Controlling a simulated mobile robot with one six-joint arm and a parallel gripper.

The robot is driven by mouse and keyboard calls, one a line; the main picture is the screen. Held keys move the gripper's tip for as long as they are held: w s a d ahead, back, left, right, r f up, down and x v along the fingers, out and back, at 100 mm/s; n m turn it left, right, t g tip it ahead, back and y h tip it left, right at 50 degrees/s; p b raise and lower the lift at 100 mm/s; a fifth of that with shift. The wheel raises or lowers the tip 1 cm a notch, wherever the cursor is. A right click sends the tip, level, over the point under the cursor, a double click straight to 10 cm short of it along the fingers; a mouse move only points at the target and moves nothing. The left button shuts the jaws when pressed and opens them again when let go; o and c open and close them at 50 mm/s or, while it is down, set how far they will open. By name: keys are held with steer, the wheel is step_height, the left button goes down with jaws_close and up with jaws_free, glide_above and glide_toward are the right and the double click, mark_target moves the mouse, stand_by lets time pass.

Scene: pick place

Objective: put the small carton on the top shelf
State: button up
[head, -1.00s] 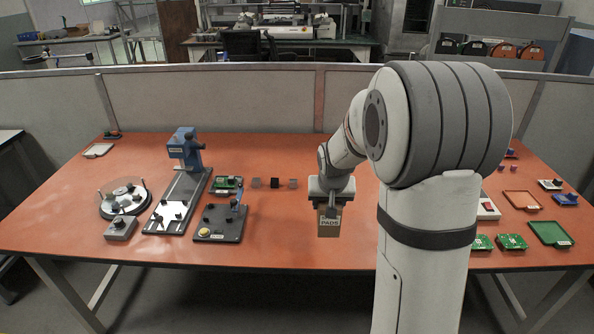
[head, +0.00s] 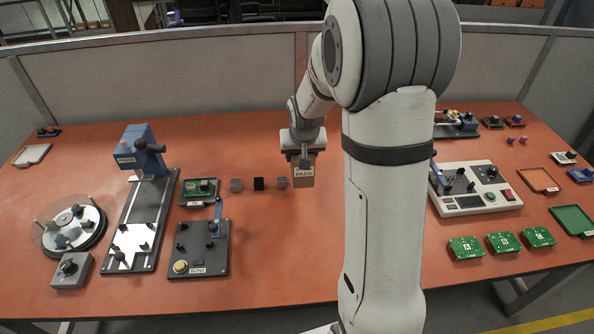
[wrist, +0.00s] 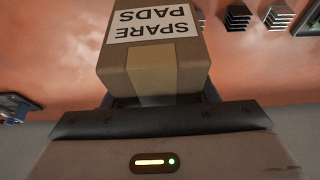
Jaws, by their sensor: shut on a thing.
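The small carton (head: 302,172) is a brown box with a white label that reads "SPARE PADS" in the wrist view (wrist: 152,58). My gripper (head: 303,152) is shut on the carton and holds it from above, over the middle of the orange table. In the wrist view the carton sits between the fingers, which are mostly hidden behind it. I cannot tell how far the carton is above the table. No shelf is clearly in view.
Several small cubes (head: 259,184) stand left of the carton. A blue press (head: 140,152), a round turntable (head: 69,229) and a dark fixture (head: 198,248) are on the left. A white console (head: 475,188) and green boards (head: 503,242) are on the right. A grey partition (head: 180,80) runs behind.

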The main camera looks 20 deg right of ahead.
step_height(320, 180, down, 7)
steer(key=shift+f, duration=0.15)
stand_by(0.4)
steer(key=shift+f+b, duration=0.2)
steer(key=shift+b, duration=0.25)
steer(key=o, duration=1.1)
steer(key=shift+r, duration=0.1)
